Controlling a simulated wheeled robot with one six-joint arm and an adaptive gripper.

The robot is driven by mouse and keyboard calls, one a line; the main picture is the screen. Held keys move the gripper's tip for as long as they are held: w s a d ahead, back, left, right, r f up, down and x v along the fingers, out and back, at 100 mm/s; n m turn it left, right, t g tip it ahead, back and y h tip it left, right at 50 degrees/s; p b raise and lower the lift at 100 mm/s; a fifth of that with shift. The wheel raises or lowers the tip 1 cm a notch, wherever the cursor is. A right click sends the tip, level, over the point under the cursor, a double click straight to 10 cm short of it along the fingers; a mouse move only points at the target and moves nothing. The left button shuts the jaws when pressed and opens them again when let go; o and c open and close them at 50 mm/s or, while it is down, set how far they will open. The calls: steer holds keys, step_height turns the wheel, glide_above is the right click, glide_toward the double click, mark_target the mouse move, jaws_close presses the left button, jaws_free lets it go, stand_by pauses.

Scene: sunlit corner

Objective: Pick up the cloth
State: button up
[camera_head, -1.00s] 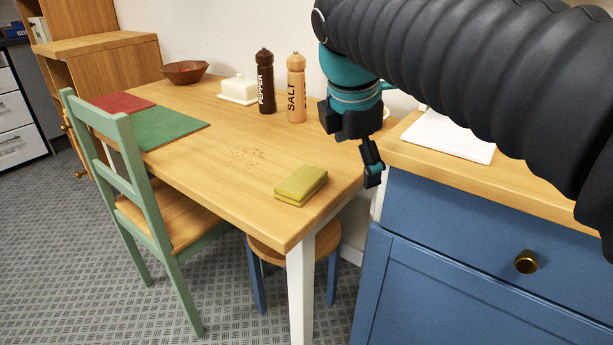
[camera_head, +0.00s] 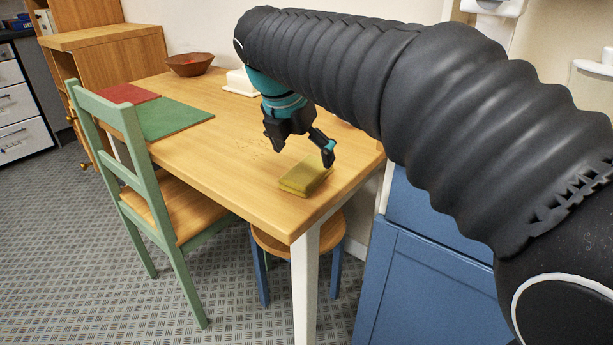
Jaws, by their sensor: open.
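The cloth (camera_head: 303,179) is a folded yellow-green pad lying flat near the front right corner of the wooden table (camera_head: 230,188). My gripper (camera_head: 303,150) is open and empty above the table, just behind and above the cloth. One finger hangs over the cloth's back right side in the picture. I cannot tell the exact height of the fingers above it.
A green chair (camera_head: 157,165) stands at the table's left side. A red mat and a green mat (camera_head: 170,117), a brown bowl (camera_head: 190,64) and a white butter dish (camera_head: 240,81) are farther back. A stool (camera_head: 270,241) is under the table. A blue cabinet (camera_head: 425,280) stands at right.

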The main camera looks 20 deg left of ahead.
mark_target(307, 169)
steer(key=shift+w+a+b+x, duration=0.1)
steer(key=shift+a+b+x, duration=0.1)
steer(key=shift+x, duration=1.2)
steer(key=shift+w+a+b+x, duration=0.1)
steer(key=shift+w+b+x, duration=0.05)
steer(key=shift+x, duration=1.25)
steer(key=shift+r, duration=0.1)
steer(key=c, duration=1.2)
